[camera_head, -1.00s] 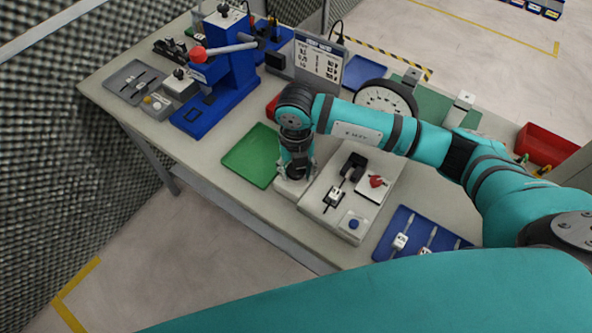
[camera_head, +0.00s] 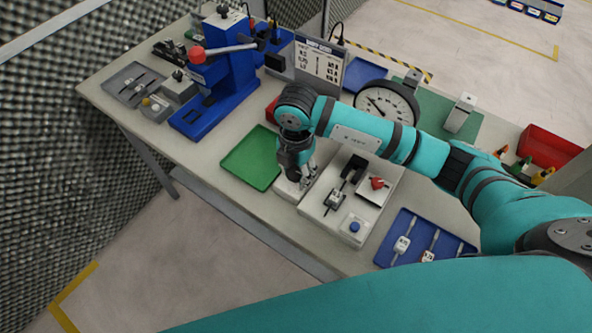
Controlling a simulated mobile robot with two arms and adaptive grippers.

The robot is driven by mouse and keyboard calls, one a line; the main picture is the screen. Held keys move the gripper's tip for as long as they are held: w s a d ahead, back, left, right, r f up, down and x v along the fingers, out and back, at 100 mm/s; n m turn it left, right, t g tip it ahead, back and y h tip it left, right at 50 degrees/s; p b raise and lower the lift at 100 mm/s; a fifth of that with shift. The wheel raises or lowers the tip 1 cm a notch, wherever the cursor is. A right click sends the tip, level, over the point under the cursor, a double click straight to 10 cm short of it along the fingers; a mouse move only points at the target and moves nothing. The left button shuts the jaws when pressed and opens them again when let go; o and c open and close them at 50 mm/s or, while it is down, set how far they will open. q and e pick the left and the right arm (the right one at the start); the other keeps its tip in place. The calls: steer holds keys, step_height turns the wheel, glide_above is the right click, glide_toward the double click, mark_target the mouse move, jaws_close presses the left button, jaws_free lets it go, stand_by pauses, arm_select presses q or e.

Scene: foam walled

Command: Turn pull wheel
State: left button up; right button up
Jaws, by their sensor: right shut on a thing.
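My right gripper (camera_head: 307,178) points down at the left end of a white test fixture (camera_head: 318,200). Its fingers are close together, shut on a small part there that I take to be the pull wheel; the gripper hides it. A small pale block (camera_head: 286,189) shows just below and left of the fingers. The fixture carries a black clamp (camera_head: 353,168), a metal clip piece (camera_head: 334,199), a red knob (camera_head: 377,183) and a blue button (camera_head: 354,226). A round dial gauge (camera_head: 375,98) with a dark needle stands behind my right arm. My left gripper is not in view.
A green tray (camera_head: 250,158) lies left of the gripper and a blue tray (camera_head: 385,250) with connectors lies right of the fixture. A blue lever press (camera_head: 225,85) stands back left.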

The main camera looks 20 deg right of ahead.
mark_target(296, 171)
steer(key=shift+w+r+m, duration=0.1)
steer(key=shift+m, duration=0.4)
steer(key=o, duration=1.2)
step_height(296, 171, up, 12)
stand_by(0.4)
